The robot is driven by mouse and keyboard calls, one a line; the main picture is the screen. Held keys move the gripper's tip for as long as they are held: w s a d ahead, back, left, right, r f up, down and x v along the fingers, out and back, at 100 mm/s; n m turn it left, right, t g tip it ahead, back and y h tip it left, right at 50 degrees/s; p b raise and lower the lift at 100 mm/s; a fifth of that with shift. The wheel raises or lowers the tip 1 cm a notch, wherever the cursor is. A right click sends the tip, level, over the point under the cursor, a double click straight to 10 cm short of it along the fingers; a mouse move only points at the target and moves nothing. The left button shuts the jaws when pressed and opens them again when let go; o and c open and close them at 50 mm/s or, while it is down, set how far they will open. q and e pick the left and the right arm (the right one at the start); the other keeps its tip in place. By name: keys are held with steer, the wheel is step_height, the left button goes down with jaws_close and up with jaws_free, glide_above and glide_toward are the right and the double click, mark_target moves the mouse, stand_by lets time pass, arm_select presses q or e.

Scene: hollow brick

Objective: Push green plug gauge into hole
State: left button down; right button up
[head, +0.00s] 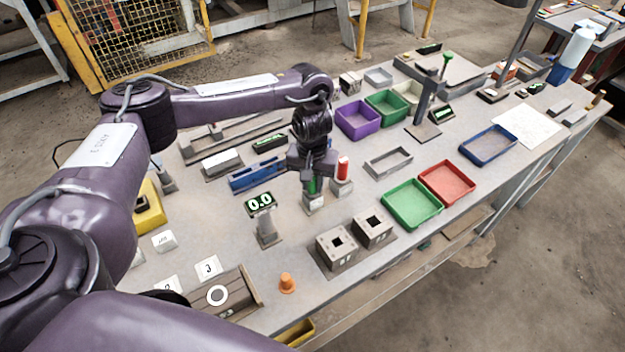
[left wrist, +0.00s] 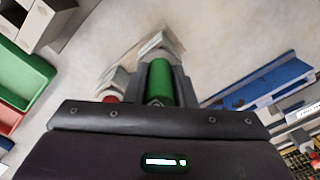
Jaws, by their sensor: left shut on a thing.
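My left gripper (head: 312,178) points down over the middle of the bench and is shut on the green plug gauge (head: 312,187). The green gauge also shows upright between the fingers in the left wrist view (left wrist: 160,80). A small grey stand (head: 313,204) is directly below it; whether the gauge is still seated in it is hidden. A red plug gauge (head: 343,167) stands in a similar holder just to the right. Two grey blocks with dark square holes, a left one (head: 337,260) and a right one (head: 374,238), stand nearer the front edge. My right gripper is out of view.
A 0.0 display on a post (head: 260,205) stands left of the blocks. A green tray (head: 412,222) and a red tray (head: 447,200) lie to their right. A blue rack (head: 250,180) lies left of the gripper.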

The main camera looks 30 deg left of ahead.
arm_select(q)
steer(key=shift+f, duration=0.15)
steer(key=c, duration=1.1)
jaws_free()
step_height(320, 180, up, 8)
steer(key=shift+f+p, duration=0.1)
steer(key=shift+p, duration=0.55)
